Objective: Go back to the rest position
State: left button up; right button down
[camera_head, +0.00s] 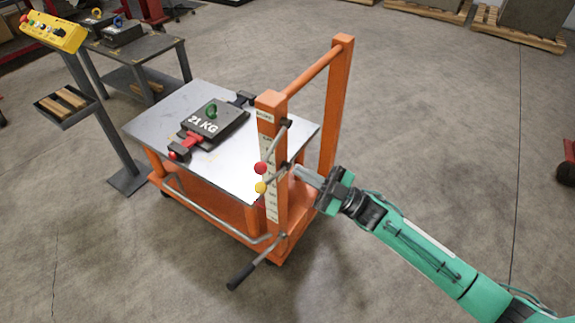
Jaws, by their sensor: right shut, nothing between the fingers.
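My right gripper (304,174) is at the end of the green arm that comes in from the lower right. Its fingers are shut with nothing held, beside the near orange post (274,150) of a lift cart. A lever with a red knob (260,168) and one with a yellow knob (261,187) stand on that post, just left of the fingertips. I cannot tell whether the fingers touch a lever or the post. My left gripper is not in view.
The cart's metal top (159,117) carries a dark mould base (226,118) marked 21 KG with a green ring. A yellow control box (53,31) on a stand and a table (148,46) are at the upper left. The floor right of the cart is mostly clear.

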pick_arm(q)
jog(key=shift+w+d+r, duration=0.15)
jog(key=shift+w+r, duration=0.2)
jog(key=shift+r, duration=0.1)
pick_arm(e)
jog(key=shift+v, duration=0.95)
